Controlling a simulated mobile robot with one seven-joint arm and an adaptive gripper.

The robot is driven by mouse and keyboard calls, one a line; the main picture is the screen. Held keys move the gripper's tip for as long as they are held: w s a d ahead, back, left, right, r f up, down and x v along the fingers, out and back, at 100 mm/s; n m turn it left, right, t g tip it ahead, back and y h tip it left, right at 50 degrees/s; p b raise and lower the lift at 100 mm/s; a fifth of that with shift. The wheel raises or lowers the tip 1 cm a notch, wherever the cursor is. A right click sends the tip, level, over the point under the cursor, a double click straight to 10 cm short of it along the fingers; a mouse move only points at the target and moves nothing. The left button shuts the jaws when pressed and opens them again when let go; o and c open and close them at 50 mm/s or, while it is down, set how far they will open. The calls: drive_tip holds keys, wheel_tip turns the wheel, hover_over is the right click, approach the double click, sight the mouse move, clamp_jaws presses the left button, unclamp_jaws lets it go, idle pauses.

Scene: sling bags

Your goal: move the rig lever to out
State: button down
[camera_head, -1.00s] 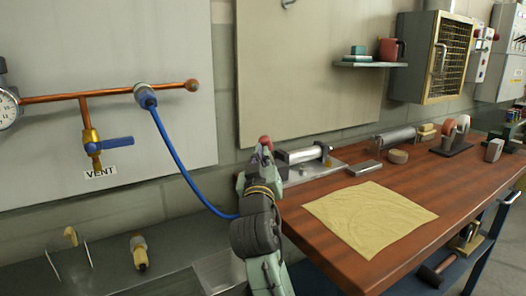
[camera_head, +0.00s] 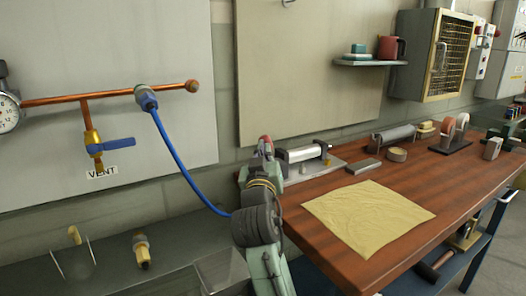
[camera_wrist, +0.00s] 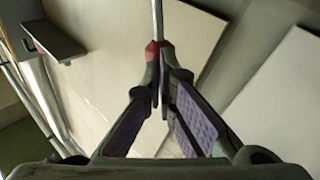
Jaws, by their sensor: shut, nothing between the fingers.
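The rig (camera_head: 303,154), a silvery cylinder on a flat metal plate, sits at the back left end of the wooden bench. A lever with a red knob (camera_head: 265,140) stands at its left, at the tip of my gripper (camera_head: 263,156). In the wrist view, the lever's grey rod (camera_wrist: 157,18) runs away from its red knob, just past the fingertips. My gripper is shut with its fingertips together (camera_wrist: 160,78) and nothing held between them. The tips look close to the knob; I cannot tell whether they touch. My arm hides the lever's lower part, and no lever marking is readable.
A blue hose (camera_head: 180,165) hangs from the copper pipe (camera_head: 110,94) left of my arm. A shelf (camera_head: 370,63) is on the wall above.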

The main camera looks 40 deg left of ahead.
drive_tip(key=shift+w+r+p, duration=0.1)
drive_tip(key=shift+r+p, duration=0.1)
drive_tip(key=shift+p, duration=0.15)
drive_tip(key=w+m+p, duration=0.1)
drive_tip(key=p, duration=0.1)
drive_tip(key=w+d+r+m+g+h+p, duration=0.1)
drive_tip(key=p, duration=0.1)
drive_tip(key=w+m+p, duration=0.1)
drive_tip(key=p, duration=0.1)
drive_tip(key=shift+w+d+r+g+h, duration=0.15)
drive_tip(key=shift+w+d+g+h, duration=0.1)
drive_tip(key=shift+w+g+h, duration=0.05)
